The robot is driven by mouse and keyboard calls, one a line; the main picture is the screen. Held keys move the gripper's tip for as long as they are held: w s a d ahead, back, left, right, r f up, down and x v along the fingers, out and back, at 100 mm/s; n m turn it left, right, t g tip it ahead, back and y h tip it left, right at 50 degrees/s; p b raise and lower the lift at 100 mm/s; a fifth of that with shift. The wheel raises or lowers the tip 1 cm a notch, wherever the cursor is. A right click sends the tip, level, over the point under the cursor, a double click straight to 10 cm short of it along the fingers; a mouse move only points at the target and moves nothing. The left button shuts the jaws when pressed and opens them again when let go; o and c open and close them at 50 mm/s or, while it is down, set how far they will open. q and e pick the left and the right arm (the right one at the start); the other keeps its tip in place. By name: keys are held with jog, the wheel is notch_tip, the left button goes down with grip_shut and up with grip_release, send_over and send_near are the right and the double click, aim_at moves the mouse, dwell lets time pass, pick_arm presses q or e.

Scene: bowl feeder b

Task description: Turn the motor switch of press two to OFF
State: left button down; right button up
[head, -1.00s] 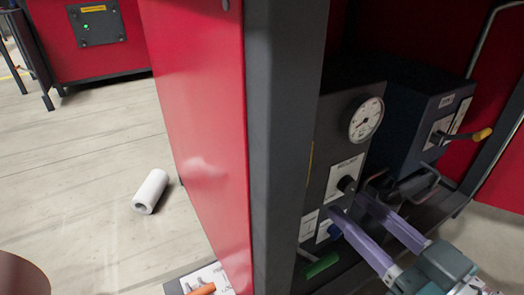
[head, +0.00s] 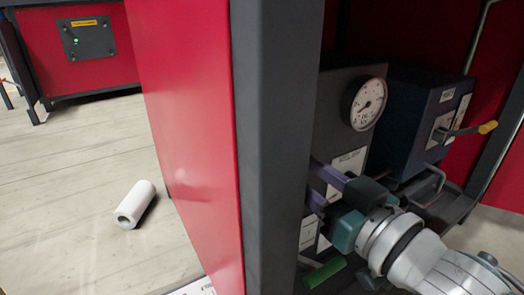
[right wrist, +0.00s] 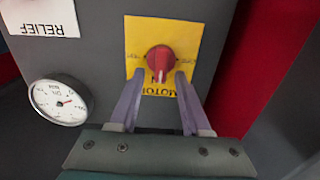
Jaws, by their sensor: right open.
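The motor switch is a red rotary knob (right wrist: 160,60) on a yellow plate (right wrist: 190,35) in the right wrist view. The plate's lower edge reads MOTOR; the other small marks are too blurred to read. The knob's grip bar stands roughly upright in that view. My right gripper (right wrist: 160,78) is open, with its two purple fingers on either side of the knob's lower part; I cannot tell whether they touch it. In the head view my right gripper (head: 317,184) reaches behind the dark post, which hides its fingertips and the switch. My left gripper is not in view.
The dark upright post (head: 270,150) and red panel (head: 190,140) stand close beside the right gripper. A pressure gauge (head: 366,104), a dark blue box (head: 415,110) with a yellow-tipped lever (head: 487,127), and a green handle (head: 325,272) are near. A white roll (head: 134,204) lies on the floor.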

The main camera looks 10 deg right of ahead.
jog(key=c, duration=0.7)
jog(key=shift+f, duration=0.1)
grip_shut()
jog(key=shift+s+d+f, duration=0.1)
jog(key=shift+f, duration=0.1)
jog(key=shift+n, duration=0.5)
jog(key=n, duration=0.5)
jog(key=a+f+n, duration=0.1)
jog(key=n, duration=0.5)
jog(key=a+n+b, duration=0.1)
jog(key=n, duration=0.4)
jog(key=shift+s+f+n, duration=0.3)
jog(key=shift+f, duration=0.1)
